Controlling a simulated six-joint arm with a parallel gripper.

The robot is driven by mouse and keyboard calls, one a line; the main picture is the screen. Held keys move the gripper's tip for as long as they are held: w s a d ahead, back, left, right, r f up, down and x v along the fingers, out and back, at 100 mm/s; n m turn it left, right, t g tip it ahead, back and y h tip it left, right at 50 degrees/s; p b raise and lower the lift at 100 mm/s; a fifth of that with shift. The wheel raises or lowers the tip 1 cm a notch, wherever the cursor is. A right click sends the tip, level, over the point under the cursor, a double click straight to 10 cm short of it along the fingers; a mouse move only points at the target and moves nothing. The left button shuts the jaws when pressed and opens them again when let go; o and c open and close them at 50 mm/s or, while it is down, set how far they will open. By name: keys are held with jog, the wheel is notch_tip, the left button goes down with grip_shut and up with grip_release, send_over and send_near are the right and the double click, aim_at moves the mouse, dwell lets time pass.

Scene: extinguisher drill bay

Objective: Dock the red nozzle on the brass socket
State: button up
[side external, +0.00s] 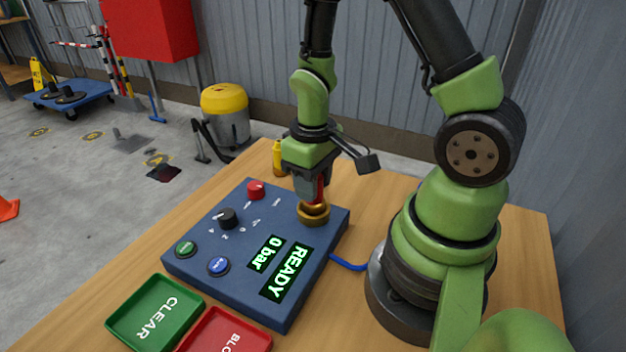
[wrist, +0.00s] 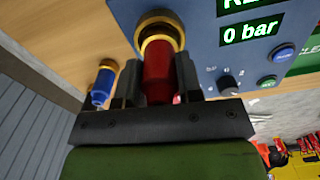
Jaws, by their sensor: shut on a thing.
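The red nozzle (side external: 319,188) is upright between the fingers of my gripper (side external: 312,190), which is shut on it. In the wrist view the nozzle (wrist: 158,72) sits between the two dark fingers of the gripper (wrist: 158,80). The brass socket (side external: 313,214) is a round ring on the blue control box (side external: 240,285). The nozzle's lower end is at the socket, inside the ring's outline in the wrist view (wrist: 158,24). Whether it is fully seated cannot be told.
The box carries a red knob (side external: 256,190), a black knob (side external: 228,218), green and blue buttons, and a display (side external: 285,272) reading "READY" and "0 bar". Green (side external: 150,335) and red (side external: 225,340) trays lie in front. A blue, brass-ended part (wrist: 103,84) stands beside the gripper.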

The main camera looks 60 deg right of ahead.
jog(key=shift+f, duration=0.65)
jog(key=o, duration=0.7)
jog(key=shift+w+r, duration=0.1)
jog(key=shift+r, duration=5.45)
